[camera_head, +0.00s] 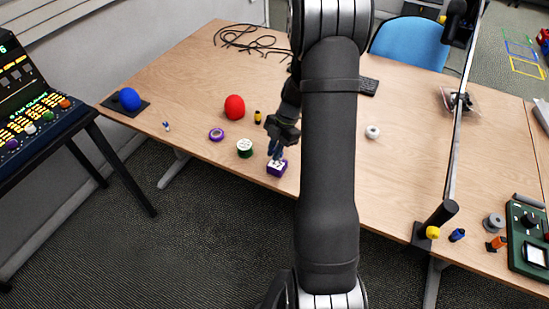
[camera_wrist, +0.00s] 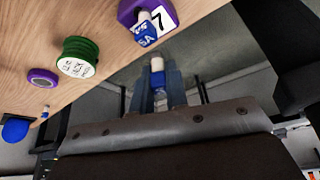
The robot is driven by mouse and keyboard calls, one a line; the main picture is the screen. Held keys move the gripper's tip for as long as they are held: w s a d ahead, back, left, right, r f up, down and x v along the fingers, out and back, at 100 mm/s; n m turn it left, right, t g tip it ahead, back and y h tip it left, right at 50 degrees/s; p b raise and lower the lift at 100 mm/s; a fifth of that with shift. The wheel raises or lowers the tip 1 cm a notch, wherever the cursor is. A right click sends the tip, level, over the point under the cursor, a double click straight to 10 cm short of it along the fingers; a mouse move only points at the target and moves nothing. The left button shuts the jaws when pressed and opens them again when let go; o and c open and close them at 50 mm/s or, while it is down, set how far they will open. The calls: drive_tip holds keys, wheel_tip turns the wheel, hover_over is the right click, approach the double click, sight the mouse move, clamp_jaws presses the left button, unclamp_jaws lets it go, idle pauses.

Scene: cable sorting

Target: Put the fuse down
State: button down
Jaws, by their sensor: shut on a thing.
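My gripper (camera_head: 275,149) points down just above a purple block (camera_head: 277,168) near the table's front edge. In the wrist view its fingers are shut on a small fuse (camera_wrist: 157,78) with a white end and a blue band. The fingers hide part of the fuse. Beyond it, the purple block (camera_wrist: 128,12) bears a white label with a 7, and a blue piece marked 5A (camera_wrist: 146,32) shows against it. The held fuse appears apart from the block in the wrist view; contact cannot be told in the head view.
A green spool (camera_head: 244,148), purple tape roll (camera_head: 217,134) and red ball (camera_head: 234,107) stand left of my gripper on the wooden table (camera_head: 190,85). Another small blue-and-white piece (camera_head: 167,126) lies farther left. A white roll (camera_head: 372,132) lies right of my arm, with clear table around it.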

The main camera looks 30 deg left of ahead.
drive_tip(key=shift+f, duration=1.95)
drive_tip(key=shift+f, duration=0.15)
drive_tip(key=c, duration=1.4)
unclamp_jaws()
drive_tip(key=shift+c, duration=0.2)
drive_tip(key=v, duration=1.2)
drive_tip(key=shift+s, duration=0.1)
drive_tip(key=x, duration=1.1)
drive_tip(key=shift+s+a+f, duration=0.1)
drive_tip(key=shift+s+f, duration=0.05)
drive_tip(key=shift+f, duration=0.1)
drive_tip(key=shift+r, duration=1.6)
